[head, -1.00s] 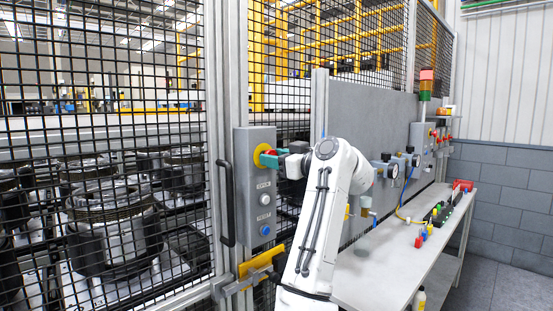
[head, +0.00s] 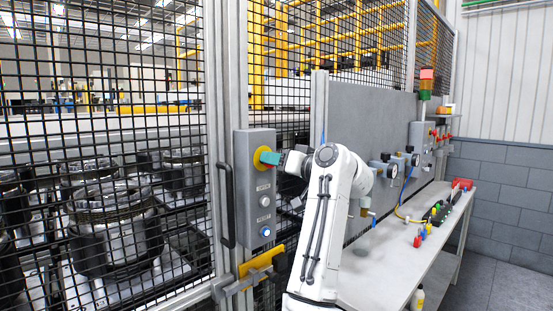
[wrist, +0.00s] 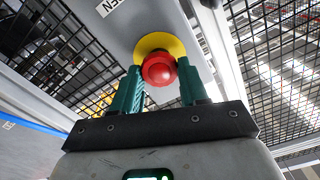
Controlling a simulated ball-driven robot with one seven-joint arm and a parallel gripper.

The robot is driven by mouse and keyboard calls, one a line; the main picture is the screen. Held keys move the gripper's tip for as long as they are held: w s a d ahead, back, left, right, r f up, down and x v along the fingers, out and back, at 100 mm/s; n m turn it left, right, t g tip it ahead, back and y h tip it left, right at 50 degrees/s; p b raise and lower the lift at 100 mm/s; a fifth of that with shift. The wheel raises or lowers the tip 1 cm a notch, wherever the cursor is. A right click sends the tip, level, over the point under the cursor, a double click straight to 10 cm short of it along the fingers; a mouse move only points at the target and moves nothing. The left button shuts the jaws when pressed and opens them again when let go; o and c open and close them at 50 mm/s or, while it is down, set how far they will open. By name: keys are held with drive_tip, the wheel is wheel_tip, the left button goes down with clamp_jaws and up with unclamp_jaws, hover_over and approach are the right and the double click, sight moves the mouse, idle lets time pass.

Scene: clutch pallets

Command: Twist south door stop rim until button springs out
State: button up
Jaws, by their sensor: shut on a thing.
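The south door stop is a red mushroom button (wrist: 158,68) on a yellow round plate (wrist: 172,43), on the grey control box (head: 243,215) by the fence door. My gripper (wrist: 159,84) has its green fingers on both sides of the red rim and is shut on it. In the head view my gripper (head: 269,158) reaches the box from the right; its green finger hides the red button there, and part of the yellow plate shows to the left. How far the button stands out cannot be told.
Below the stop on the box are a white button (head: 264,199) and a blue button (head: 265,231). A black door handle (head: 226,205) is left of the box, a yellow latch (head: 262,262) below it. A workbench (head: 385,275) with fittings stands to the right.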

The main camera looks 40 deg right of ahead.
drive_tip(key=shift+m, duration=0.6)
drive_tip(key=o, duration=1.1)
drive_tip(key=s+b, duration=0.1)
drive_tip(key=s, duration=0.4)
drive_tip(key=s+b, duration=0.1)
drive_tip(key=s, duration=0.4)
drive_tip(key=shift+s+d+b, duration=0.2)
drive_tip(key=shift+s+b, duration=0.1)
drive_tip(key=shift+s, duration=0.1)
